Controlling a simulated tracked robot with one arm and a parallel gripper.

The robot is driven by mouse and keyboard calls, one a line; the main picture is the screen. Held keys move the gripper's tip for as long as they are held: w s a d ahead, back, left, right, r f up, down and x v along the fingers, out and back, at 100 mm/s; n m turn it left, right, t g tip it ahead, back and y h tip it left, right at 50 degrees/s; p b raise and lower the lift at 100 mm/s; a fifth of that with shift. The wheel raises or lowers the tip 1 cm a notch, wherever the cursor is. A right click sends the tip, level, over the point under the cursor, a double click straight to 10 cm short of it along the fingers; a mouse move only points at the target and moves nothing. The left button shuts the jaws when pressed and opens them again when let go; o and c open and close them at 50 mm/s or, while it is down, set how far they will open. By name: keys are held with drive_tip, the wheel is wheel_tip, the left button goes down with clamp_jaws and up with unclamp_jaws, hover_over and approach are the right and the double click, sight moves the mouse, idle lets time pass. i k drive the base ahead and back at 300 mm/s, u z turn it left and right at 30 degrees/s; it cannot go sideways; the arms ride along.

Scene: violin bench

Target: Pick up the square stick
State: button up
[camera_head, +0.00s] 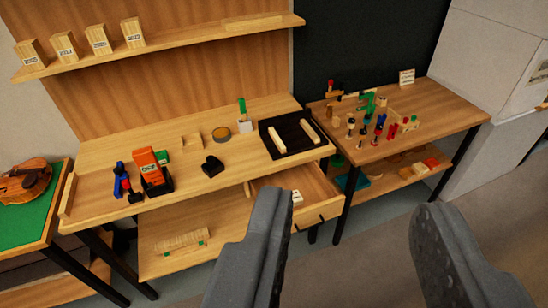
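A black tray (268,135) lies at the right end of the middle bench. Two pale wooden sticks lie on it: a left stick (278,142) and a right stick (309,131). I cannot tell which of them, if either, is the square stick. Another light wooden strip (67,195) is at the bench's left edge. My gripper (350,206) is open, its two dark grey fingers wide apart in the foreground. Nothing shows between the fingers but floor and furniture farther off. The gripper is well in front of the benches and apart from the sticks.
The middle bench (110,195) carries an orange tool (150,170), a blue clamp (121,180) and a black block (212,166). An open drawer (318,188) juts out below the tray. The right table (440,105) holds many small tools. A violin (24,182) lies at far left.

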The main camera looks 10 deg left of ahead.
sight(274, 135)
drive_tip(key=u, duration=0.05)
drive_tip(key=k, duration=0.6)
drive_tip(key=z, duration=0.65)
drive_tip(key=i, duration=2.55)
drive_tip(key=u, duration=0.85)
drive_tip(key=i, duration=0.2)
drive_tip(key=u, duration=0.2)
